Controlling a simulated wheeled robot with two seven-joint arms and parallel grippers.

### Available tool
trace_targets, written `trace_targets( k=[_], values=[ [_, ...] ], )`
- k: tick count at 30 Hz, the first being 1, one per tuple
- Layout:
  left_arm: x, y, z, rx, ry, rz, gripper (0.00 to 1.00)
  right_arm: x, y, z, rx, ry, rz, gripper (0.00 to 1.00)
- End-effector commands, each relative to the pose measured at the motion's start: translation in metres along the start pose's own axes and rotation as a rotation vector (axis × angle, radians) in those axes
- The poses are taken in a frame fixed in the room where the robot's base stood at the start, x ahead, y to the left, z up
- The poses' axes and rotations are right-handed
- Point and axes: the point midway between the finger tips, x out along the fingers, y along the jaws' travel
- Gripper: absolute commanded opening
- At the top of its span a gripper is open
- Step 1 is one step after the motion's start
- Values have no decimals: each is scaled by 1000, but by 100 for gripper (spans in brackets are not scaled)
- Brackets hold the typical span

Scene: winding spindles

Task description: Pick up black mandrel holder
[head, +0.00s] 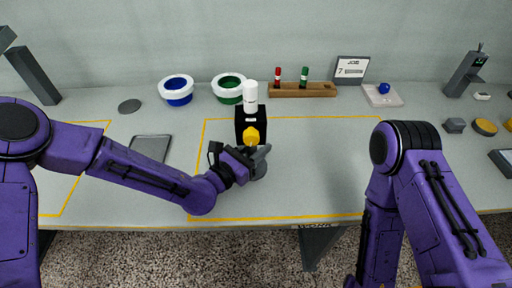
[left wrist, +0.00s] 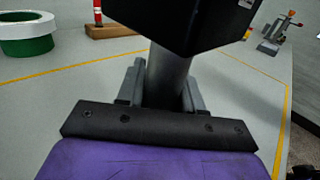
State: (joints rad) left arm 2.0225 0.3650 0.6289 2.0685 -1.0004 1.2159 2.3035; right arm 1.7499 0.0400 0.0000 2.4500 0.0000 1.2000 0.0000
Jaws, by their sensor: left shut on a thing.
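The black mandrel holder (head: 241,120) stands in the middle of the table, inside the yellow outline. It is a black block with a yellow knob (head: 251,136) on its front and a white spool-like piece (head: 250,96) on top. Below it are a grey post and a round grey base (head: 258,186). My left gripper (head: 257,158) is shut on the post, just under the block. In the left wrist view the grey post (left wrist: 168,75) sits between the fingers (left wrist: 160,90), with the black block (left wrist: 180,22) above. My right gripper is out of view.
Blue (head: 177,98) and green (head: 228,97) rings with white rims stand behind. A wooden rack (head: 300,91) holds red and green pieces. A job sign (head: 351,68) and a white tray (head: 383,97) are back right. A grey plate (head: 150,147) lies left. The table right of the holder is clear.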

Motion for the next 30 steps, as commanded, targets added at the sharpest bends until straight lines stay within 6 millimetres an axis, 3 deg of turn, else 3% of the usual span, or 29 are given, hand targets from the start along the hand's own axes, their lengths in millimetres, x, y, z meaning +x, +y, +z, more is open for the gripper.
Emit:
trace_targets(
  k=[5, 18, 28, 30],
  values=[
    [0, 1, 22, 0, -6, 2, 0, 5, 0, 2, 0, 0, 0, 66],
    [-39, -35, 85, 0, -5, 0, 0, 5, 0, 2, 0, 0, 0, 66],
    [-69, -63, 101, -1, -4, 0, 0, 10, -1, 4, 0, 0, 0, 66],
    [-71, -64, 107, 0, 0, 2, 0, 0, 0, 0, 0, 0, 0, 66]
  ],
)
